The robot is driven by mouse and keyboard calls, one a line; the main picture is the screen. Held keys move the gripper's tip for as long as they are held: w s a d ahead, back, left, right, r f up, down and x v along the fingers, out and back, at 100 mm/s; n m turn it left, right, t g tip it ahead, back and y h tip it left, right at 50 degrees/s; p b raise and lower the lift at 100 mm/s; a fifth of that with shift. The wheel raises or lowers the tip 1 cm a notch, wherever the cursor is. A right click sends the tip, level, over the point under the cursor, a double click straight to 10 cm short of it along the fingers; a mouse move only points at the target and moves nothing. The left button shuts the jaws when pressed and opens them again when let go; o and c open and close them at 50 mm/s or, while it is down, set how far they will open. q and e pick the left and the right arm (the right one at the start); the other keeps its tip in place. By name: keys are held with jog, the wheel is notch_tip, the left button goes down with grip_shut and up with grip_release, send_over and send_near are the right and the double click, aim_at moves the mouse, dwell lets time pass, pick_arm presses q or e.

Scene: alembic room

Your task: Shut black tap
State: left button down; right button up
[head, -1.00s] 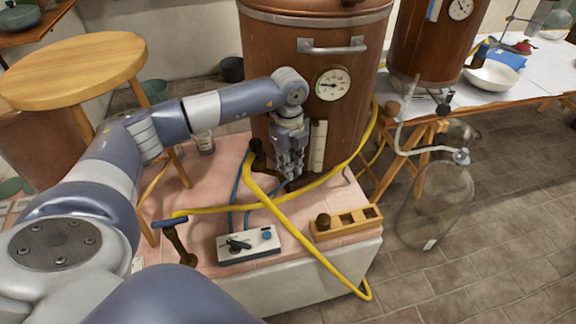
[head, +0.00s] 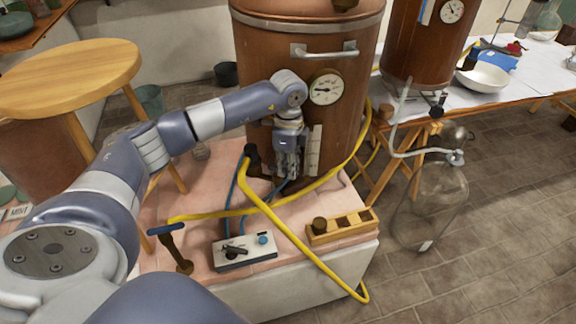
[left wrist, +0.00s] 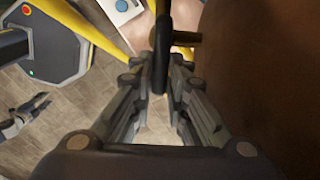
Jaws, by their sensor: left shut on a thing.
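My left gripper (head: 287,174) is low at the front of the large copper vessel (head: 270,90). In the left wrist view its fingers (left wrist: 162,88) are closed on a black tap handle (left wrist: 163,35), a long bar between them. A brass tap body (left wrist: 188,39) shows just beside the handle. In the head view the gripper hides most of the tap. A dark grey gripper, seemingly my right one (left wrist: 42,102), shows small at the left of the wrist view; its jaw opening is unclear.
A yellow hose (head: 300,245) loops across the pink tiled ledge (head: 200,190) and over its edge. A switch box (head: 244,251), a wooden rack (head: 342,227) and a blue-handled post (head: 176,250) stand in front. A round stool (head: 70,75) is left, a glass jar (head: 432,200) right.

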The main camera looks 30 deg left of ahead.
pick_arm(q)
jog(key=c, duration=1.6)
grip_release()
jog(key=shift+w, duration=0.1)
jog(key=shift+o, duration=0.2)
jog(key=r, duration=0.7)
jog(key=shift+a+r, duration=0.25)
jog(key=shift+a, duration=0.15)
jog(key=shift+s+d+r, duration=0.15)
jog(key=shift+s+r, duration=0.1)
jog(key=shift+r, duration=0.2)
jog(key=shift+f, duration=0.15)
